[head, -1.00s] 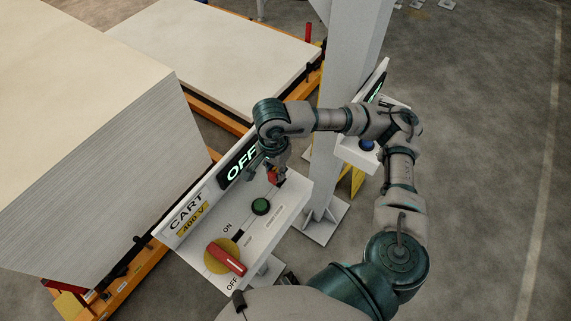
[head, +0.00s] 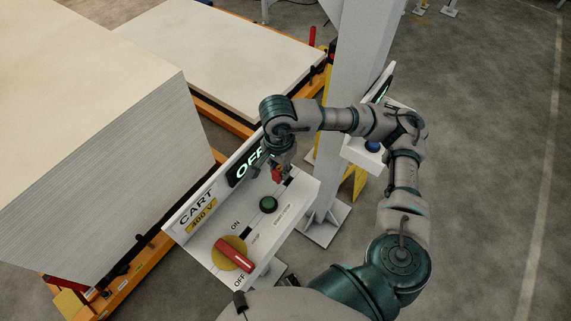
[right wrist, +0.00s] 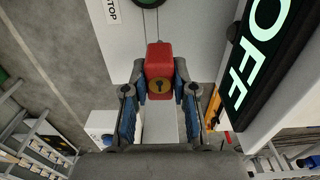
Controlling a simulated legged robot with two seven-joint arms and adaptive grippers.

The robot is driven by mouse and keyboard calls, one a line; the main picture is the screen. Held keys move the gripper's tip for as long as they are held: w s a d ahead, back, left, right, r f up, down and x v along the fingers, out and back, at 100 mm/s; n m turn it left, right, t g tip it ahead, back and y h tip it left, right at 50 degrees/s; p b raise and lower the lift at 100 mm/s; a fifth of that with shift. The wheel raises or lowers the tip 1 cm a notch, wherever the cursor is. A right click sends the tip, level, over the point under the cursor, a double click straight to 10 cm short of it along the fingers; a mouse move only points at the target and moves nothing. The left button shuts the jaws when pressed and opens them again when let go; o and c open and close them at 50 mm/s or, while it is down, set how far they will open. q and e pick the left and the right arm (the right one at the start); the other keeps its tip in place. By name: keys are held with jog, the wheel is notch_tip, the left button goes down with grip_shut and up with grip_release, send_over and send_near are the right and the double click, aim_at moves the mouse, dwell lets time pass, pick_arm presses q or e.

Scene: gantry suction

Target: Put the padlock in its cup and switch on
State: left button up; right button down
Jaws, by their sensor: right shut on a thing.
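My right gripper (head: 277,166) is shut on the red padlock (head: 277,174) over the far end of the white cart panel (head: 232,205). In the right wrist view the padlock (right wrist: 159,60) sits between the blue-padded fingers (right wrist: 159,72), its brass keyhole face towards the camera. I cannot tell whether it touches the panel. A small dark patch (head: 289,182) shows beside the padlock; I cannot make out the cup. The red switch handle (head: 236,256) lies on a yellow disc (head: 219,262), between ON and OFF labels. The display (head: 245,168) reads OFF. My left gripper is out of view.
A green button (head: 268,205) stands on the panel between padlock and switch. A grey column (head: 350,90) rises behind, with a second panel and blue button (head: 373,146) to the right. A tall board stack (head: 90,100) stands left. Open floor (head: 480,150) lies right.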

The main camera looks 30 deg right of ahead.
jog(key=shift+a, duration=0.15)
jog(key=shift+d, duration=0.2)
jog(key=shift+a, duration=0.6)
jog(key=shift+s, duration=0.1)
jog(key=shift+d+f+b, duration=0.1)
jog(key=shift+d+b, duration=0.6)
jog(key=shift+d, duration=0.65)
jog(key=shift+y, duration=0.3)
jog(key=shift+d+f+b, duration=0.15)
jog(key=shift+d+b, duration=0.05)
jog(key=shift+d, duration=1)
jog(key=shift+d+f+b, duration=0.1)
jog(key=shift+d+b, duration=0.1)
jog(key=shift+d, duration=0.95)
jog(key=shift+a, duration=0.4)
jog(key=shift+a+f+b, duration=0.15)
jog(key=shift+f+b, duration=0.35)
jog(key=shift+b, duration=0.15)
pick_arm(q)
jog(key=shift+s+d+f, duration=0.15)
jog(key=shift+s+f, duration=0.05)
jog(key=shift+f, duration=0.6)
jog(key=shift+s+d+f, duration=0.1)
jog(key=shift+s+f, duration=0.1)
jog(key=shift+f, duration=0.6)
pick_arm(e)
jog(key=shift+a+r, duration=0.6)
jog(key=shift+a, duration=0.3)
